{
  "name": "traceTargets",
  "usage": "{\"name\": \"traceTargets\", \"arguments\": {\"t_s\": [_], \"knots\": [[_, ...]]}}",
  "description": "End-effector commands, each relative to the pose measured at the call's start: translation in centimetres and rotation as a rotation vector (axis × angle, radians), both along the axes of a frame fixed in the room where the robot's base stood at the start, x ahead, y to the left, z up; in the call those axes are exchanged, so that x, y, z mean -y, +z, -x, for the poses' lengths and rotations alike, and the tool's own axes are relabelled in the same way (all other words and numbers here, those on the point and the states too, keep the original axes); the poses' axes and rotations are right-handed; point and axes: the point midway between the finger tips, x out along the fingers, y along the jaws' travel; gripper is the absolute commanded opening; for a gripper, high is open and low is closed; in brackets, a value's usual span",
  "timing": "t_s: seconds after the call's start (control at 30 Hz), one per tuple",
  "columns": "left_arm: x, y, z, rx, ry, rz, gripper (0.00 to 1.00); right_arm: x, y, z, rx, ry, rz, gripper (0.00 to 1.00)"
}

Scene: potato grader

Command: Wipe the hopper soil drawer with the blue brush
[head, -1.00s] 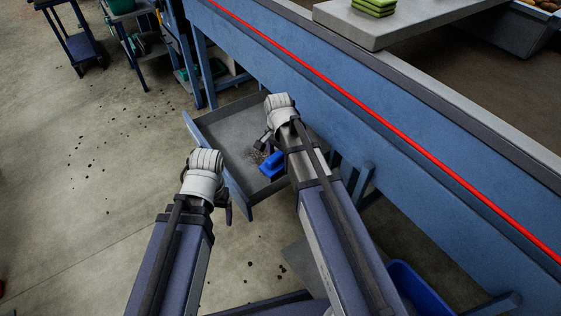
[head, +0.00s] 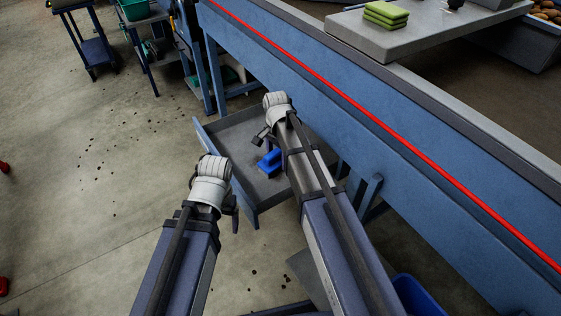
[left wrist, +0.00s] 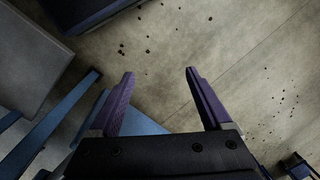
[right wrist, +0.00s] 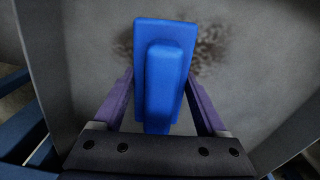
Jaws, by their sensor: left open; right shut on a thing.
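The hopper soil drawer (head: 238,130) is a grey tray with a blue front, pulled out from the blue machine. The blue brush (head: 270,162) is over its floor; it also shows in the right wrist view (right wrist: 165,70). My right gripper (right wrist: 158,95) is shut on the brush, its fingers on either side of the handle. Dark soil (right wrist: 210,45) shows on the drawer floor on both sides of the brush head. The bristles are hidden beneath it. My left gripper (left wrist: 160,75) is open and empty, outside the drawer near its blue front in the head view.
The blue machine side with a red stripe (head: 385,160) runs along the right. Green cloths (head: 385,14) lie on a grey ledge above. A blue bin (head: 418,297) is at the lower right. Clods dot the open concrete floor (head: 100,215) at left.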

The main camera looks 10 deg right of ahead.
Motion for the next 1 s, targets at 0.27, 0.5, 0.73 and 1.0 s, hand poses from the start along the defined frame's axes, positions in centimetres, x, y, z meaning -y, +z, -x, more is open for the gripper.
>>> {"name": "traceTargets", "arguments": {"t_s": [0.27,0.5,0.73,1.0], "knots": [[0.0,-0.1,0.0,0.000,0.000,0.000,0.82,-0.3,-0.1,-0.8,0.001,0.000,0.000,0.14],[0.0,0.0,0.0,0.000,0.000,0.000,0.82,-0.7,0.0,-2.0,0.002,0.000,-0.001,0.14],[0.0,0.1,0.0,0.000,0.000,0.000,0.82,-1.4,0.1,-3.9,0.002,0.001,-0.001,0.14],[0.0,0.1,0.0,0.000,0.000,0.000,0.82,-1.6,0.1,-4.4,0.001,0.001,-0.001,0.14]]}}
